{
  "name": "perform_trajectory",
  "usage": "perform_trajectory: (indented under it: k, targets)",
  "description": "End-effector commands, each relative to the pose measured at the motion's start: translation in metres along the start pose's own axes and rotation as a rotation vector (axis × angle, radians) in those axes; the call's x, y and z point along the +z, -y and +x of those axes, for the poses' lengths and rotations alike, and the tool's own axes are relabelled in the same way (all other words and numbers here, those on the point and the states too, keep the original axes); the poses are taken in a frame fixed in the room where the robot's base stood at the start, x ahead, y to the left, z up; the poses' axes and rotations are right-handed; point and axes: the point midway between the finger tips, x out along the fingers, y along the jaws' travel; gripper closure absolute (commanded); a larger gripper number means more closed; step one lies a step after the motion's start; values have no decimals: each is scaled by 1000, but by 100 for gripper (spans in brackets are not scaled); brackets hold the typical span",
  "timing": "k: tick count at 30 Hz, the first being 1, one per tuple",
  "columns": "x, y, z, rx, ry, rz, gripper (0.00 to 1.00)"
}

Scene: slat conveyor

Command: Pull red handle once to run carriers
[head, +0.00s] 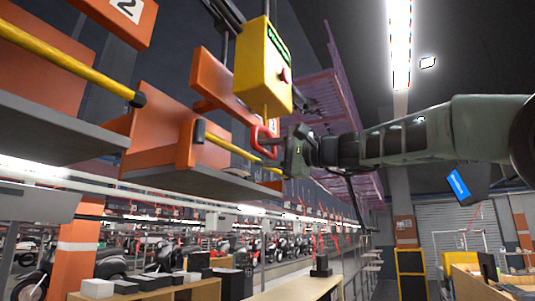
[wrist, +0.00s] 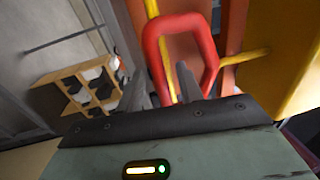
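The red handle (head: 256,142) is a loop that hangs below a yellow control box (head: 262,68) with a red knob. In the wrist view the handle (wrist: 208,38) stands upright just ahead of my gripper (wrist: 157,72). My two dark fingers are apart. The left finger is outside the loop and the right finger overlaps the loop's opening, so the loop's left bar shows between them. I cannot tell whether either finger touches it. In the head view my gripper (head: 280,148) is at the handle's right side.
Orange carriers (head: 160,128) with grey slats hang from the overhead line at left, with yellow bars (head: 60,60) sticking out. A wooden shelf (wrist: 82,85) shows in the wrist view. Parked motorcycles (head: 115,262) stand below. The aisle at lower right is open.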

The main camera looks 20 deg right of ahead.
Motion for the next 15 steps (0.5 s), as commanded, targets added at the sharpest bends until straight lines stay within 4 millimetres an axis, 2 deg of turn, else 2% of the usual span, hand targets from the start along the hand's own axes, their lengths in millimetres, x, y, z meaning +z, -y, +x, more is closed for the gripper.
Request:
perform_trajectory:
  k: [5,15]
  targets:
    - [0,-3,-13,-2,-2,-2,64]
    - [0,-3,-52,-1,-1,-2,64]
